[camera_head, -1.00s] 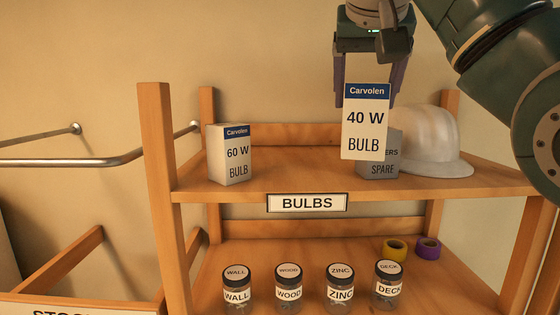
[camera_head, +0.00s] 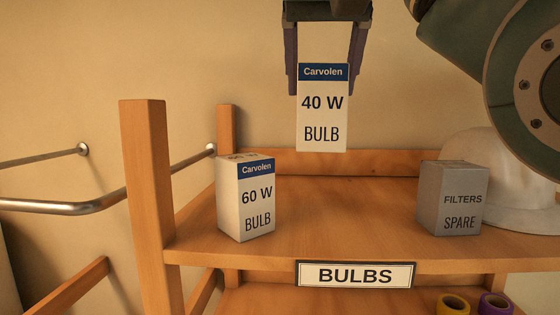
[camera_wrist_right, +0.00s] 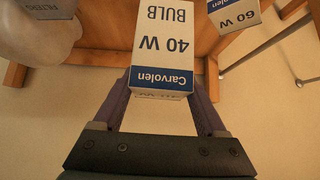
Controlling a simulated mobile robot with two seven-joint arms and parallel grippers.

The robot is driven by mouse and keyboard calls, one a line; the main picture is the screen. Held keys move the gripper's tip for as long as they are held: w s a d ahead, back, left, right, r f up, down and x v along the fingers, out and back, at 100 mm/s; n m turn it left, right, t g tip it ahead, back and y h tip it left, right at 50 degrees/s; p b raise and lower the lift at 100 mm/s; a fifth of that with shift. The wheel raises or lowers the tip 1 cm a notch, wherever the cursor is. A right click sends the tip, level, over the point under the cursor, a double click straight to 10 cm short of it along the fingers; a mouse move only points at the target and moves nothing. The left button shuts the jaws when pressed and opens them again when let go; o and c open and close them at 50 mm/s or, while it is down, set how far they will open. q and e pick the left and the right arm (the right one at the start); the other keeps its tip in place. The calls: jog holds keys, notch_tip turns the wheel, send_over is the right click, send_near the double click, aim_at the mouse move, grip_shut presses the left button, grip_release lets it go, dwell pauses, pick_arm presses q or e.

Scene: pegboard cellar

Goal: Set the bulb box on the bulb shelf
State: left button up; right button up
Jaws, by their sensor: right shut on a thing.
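The 40 W bulb box (camera_head: 322,118), white with a blue Carvolen band, is held upright in my right gripper (camera_head: 325,85). The gripper is shut on it, with a finger on each side. The box hangs above the bulb shelf (camera_head: 345,205), between the 60 W box and the filters box in the head view. The shelf's front edge carries a BULBS label (camera_head: 356,275). In the right wrist view the 40 W box (camera_wrist_right: 165,45) sits between the fingers (camera_wrist_right: 165,105). My left gripper is not in view.
A 60 W bulb box (camera_head: 247,200) stands at the shelf's left. A grey FILTERS SPARE box (camera_head: 452,200) and a white helmet (camera_head: 505,180) stand at the right. The shelf between them is clear. A wooden post (camera_head: 147,200) rises at the front left. Tape rolls (camera_head: 453,304) lie below.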

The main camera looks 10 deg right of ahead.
notch_tip(320, 180, down, 11)
jog(key=shift+f, duration=0.2)
jog(key=shift+f, duration=0.1)
jog(key=o, duration=1.5)
jog(key=shift+c, duration=0.2)
